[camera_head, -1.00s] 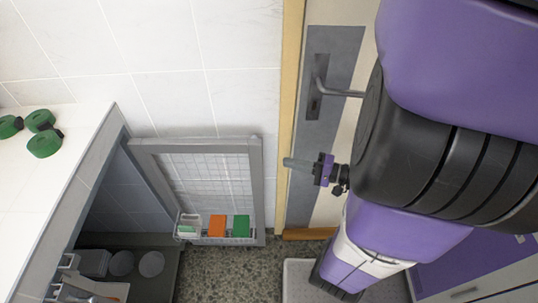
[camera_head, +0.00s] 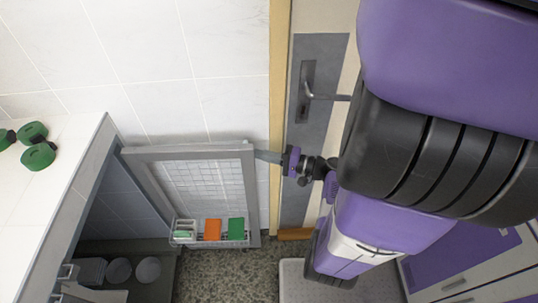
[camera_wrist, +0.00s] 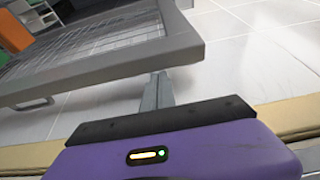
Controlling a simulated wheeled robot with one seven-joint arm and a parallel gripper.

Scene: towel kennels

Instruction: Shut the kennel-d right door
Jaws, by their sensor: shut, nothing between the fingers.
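The kennel door (camera_head: 250,195) is a grey frame with a wire mesh panel, standing open at the right side of the kennel (camera_head: 100,205). Its top shows in the wrist view (camera_wrist: 120,68). My gripper (camera_head: 262,156) is shut and empty. Its fingertips are at the door's free upper corner in the head view. In the wrist view the fingers (camera_wrist: 157,90) point at the lower edge of the door frame, touching it or very close; I cannot tell which. No label on the door is readable.
A rack on the door holds an orange item (camera_head: 212,229) and a green item (camera_head: 236,229). Bowls (camera_head: 148,269) are inside the kennel. A room door with a handle (camera_head: 325,97) stands behind my arm. Speckled floor (camera_head: 215,275) is clear below.

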